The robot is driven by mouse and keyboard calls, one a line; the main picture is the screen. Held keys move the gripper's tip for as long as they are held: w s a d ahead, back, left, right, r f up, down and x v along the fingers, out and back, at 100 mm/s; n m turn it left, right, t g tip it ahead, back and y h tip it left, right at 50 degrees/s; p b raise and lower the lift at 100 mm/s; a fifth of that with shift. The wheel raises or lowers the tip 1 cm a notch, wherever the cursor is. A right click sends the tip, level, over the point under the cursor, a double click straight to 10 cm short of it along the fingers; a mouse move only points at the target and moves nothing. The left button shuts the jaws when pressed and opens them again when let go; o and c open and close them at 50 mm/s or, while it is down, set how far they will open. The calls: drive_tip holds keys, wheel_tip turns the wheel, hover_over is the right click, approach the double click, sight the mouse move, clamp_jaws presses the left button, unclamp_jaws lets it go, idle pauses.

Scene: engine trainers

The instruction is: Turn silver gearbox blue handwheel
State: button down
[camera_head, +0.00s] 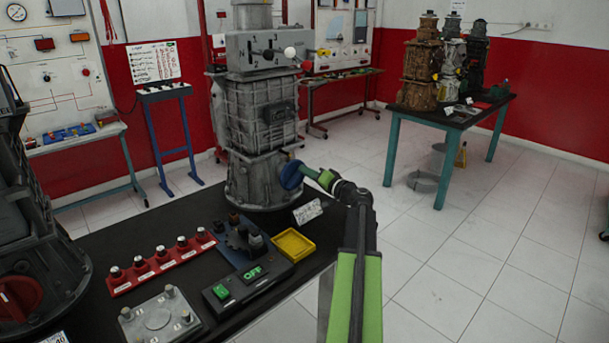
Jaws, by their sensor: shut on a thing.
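The silver gearbox (258,122) stands upright at the far end of the dark table, left of the picture's middle. Its blue handwheel (291,175) sits low on its right side. My gripper (308,175), at the end of my green and black arm, reaches the handwheel from the right and is shut on it. The fingertips are small here and partly hidden against the wheel.
On the table (150,240) are a red block with several knobs (160,262), a yellow tray (294,245), an ON/OFF switch box (245,281) and a metal plate (158,317). A small label card (308,211) stands beside the gearbox. A dark machine (35,220) fills the left edge.

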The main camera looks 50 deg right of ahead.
drive_tip(key=f+m+b, duration=0.1)
drive_tip(key=m, duration=0.6)
drive_tip(key=f+m+b, duration=0.1)
drive_tip(key=m, duration=0.2)
drive_tip(key=shift+d+f+b, duration=0.35)
drive_tip(key=shift+d, duration=0.05)
drive_tip(key=shift+m, duration=0.5)
drive_tip(key=c, duration=1.4)
unclamp_jaws()
drive_tip(key=shift+f, duration=0.1)
drive_tip(key=shift+o, duration=0.2)
